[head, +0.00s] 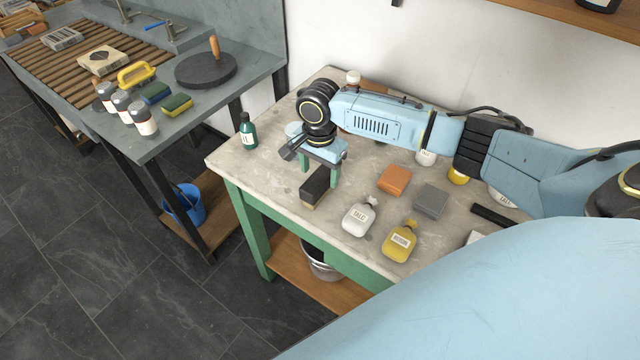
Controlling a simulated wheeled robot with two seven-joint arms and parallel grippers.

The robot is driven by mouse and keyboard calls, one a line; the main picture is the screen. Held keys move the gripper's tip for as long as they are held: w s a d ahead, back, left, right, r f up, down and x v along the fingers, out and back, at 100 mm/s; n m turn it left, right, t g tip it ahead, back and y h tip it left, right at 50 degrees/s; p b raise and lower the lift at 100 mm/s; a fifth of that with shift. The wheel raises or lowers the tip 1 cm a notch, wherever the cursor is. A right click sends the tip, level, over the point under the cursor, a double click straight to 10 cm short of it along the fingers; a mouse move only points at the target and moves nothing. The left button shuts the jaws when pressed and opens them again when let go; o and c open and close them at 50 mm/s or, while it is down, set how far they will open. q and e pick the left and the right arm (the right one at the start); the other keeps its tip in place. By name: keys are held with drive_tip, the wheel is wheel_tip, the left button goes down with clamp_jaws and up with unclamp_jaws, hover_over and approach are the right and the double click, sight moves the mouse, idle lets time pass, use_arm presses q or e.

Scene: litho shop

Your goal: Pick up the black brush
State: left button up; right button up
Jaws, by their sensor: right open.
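The black brush (314,188), a dark block with a pale wooden lower edge, lies on the worktable (262,172) near its front left part. My right gripper (319,171) points down just behind and over the brush's far end. Its two green fingers are spread apart with nothing seen held between them. Whether a finger touches the brush, I cannot tell. My left gripper is not in view.
A white talc bag (358,218) and a yellow bag (399,243) lie right of the brush. An orange block (394,180) and grey block (430,201) sit further right. A green bottle (247,131) stands at the left edge. A dark bar (493,217) lies at right.

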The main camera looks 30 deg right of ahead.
sight(320, 176)
drive_tip(key=shift+s+f, duration=0.1)
drive_tip(key=shift+f, duration=1.4)
drive_tip(key=c, duration=1.1)
drive_tip(key=shift+r, duration=0.15)
drive_tip(key=shift+c, duration=0.2)
wheel_tip(320, 176, up, 10)
drive_tip(key=shift+f+p, duration=0.1)
drive_tip(key=shift+p, duration=0.3)
